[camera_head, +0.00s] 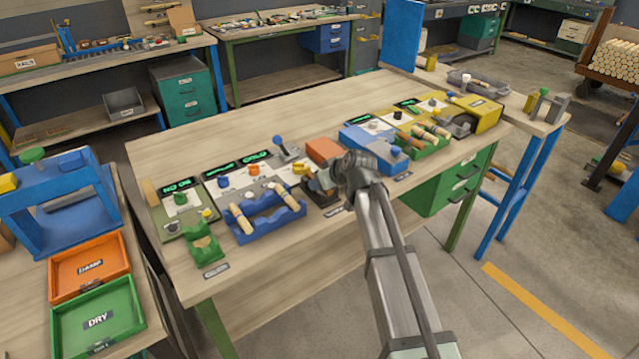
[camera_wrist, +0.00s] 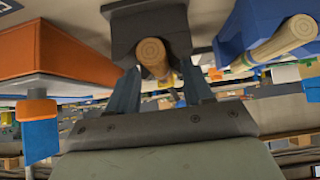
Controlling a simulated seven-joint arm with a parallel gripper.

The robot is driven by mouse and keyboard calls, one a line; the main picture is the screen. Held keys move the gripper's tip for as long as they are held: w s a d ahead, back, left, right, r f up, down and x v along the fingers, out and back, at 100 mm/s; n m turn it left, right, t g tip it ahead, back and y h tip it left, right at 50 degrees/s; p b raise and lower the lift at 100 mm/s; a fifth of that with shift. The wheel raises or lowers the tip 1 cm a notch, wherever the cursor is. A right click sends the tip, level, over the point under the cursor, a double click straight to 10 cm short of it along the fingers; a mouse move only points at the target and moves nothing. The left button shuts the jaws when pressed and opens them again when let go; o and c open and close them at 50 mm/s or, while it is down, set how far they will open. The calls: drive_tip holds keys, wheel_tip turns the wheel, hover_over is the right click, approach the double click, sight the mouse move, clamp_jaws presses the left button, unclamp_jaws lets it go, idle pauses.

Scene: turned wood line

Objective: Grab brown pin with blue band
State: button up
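A light-brown wooden pin (camera_wrist: 152,52) shows end-on in the wrist view, seated in a dark grey holder (camera_wrist: 190,40). No blue band can be made out on it. My gripper (camera_wrist: 160,75) has its two fingers apart, one on each side of this pin; contact cannot be told. In the head view, my gripper (camera_head: 328,180) is low over the dark holder (camera_head: 320,197) at the bench's front, and hides much of it. Other light pins (camera_head: 241,218) lie in the blue cradle (camera_head: 268,228). Brown and light pins (camera_head: 430,131) lie in the green tray.
An orange block (camera_head: 322,150) stands close behind my gripper, at left in the wrist view (camera_wrist: 55,60). The blue cradle with a pin is close at right there (camera_wrist: 245,35). A blue box (camera_head: 372,145) stands to the right. The bench's back left is clear.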

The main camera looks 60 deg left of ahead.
clamp_jaws()
drive_tip(key=shift+r, duration=0.1)
idle(0.3)
